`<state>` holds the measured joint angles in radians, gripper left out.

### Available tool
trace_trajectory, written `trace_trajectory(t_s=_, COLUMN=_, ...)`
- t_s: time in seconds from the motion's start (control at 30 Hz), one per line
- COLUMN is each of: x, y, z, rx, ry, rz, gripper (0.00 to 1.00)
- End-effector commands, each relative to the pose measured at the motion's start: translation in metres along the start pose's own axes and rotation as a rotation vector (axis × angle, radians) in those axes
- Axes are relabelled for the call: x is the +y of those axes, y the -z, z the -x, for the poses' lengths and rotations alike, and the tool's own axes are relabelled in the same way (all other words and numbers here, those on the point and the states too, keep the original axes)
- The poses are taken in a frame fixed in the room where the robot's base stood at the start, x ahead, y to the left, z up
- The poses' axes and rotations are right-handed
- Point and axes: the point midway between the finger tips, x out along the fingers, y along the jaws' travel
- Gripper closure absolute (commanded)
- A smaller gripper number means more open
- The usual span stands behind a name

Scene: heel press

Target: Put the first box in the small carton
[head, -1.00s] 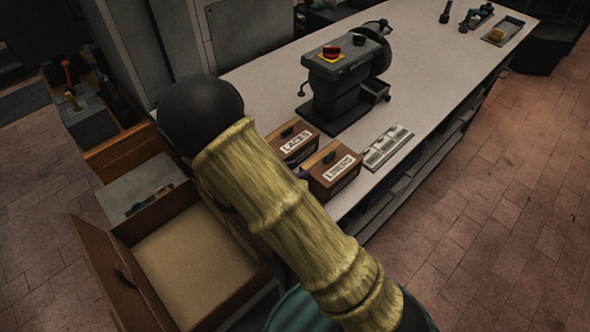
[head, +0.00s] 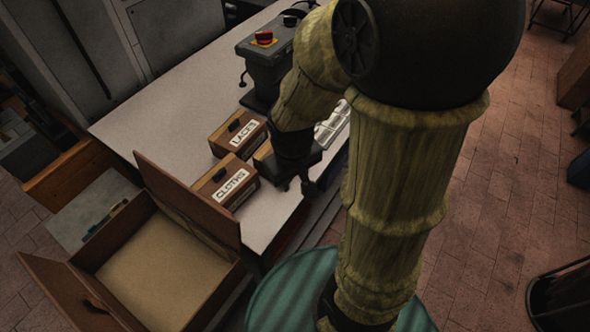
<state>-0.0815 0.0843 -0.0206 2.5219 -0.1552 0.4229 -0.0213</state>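Three lidded brown boxes stand together at the table's near edge. The LACES box (head: 238,133) is behind and the CLOTHS box (head: 226,184) is in front. A third box (head: 263,160) shows only in part, its label hidden by my gripper. Which is the first box, I cannot tell. My gripper (head: 296,186) points down at the right of these boxes, near the third one; whether its fingers hold anything is not clear. An open brown carton (head: 187,212) with raised flaps is at the lower left; its visible beige floor is bare.
A dark press (head: 265,70) with a red button stands behind the boxes on the pale table (head: 150,110). A clear-lidded tray (head: 333,122) is partly hidden behind my arm. A dark bin (head: 565,300) stands at lower right.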

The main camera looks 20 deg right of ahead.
Motion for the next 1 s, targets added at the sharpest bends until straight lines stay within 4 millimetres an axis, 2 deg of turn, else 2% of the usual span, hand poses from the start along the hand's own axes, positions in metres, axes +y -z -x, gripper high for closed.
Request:
trace_trajectory(t_s=0.1, x=0.006, y=0.0014, z=0.0136, rx=0.094, ry=0.034, rz=-0.177, gripper=0.68)
trace_trajectory(t_s=0.2, x=0.0064, y=0.0022, z=0.017, rx=0.119, ry=0.045, rz=-0.23, gripper=0.68)
trace_trajectory(t_s=0.4, x=0.0061, y=0.0025, z=0.0168, rx=0.119, ry=0.046, rz=-0.231, gripper=0.68)
trace_trajectory(t_s=0.43, x=0.006, y=0.0025, z=0.0167, rx=0.119, ry=0.046, rz=-0.23, gripper=0.64)
trace_trajectory(t_s=0.57, x=0.0053, y=0.0016, z=0.0089, rx=0.118, ry=0.046, rz=-0.229, gripper=0.64)
trace_trajectory(t_s=1.0, x=0.0055, y=0.0019, z=0.0112, rx=0.117, ry=0.045, rz=-0.227, gripper=0.64)
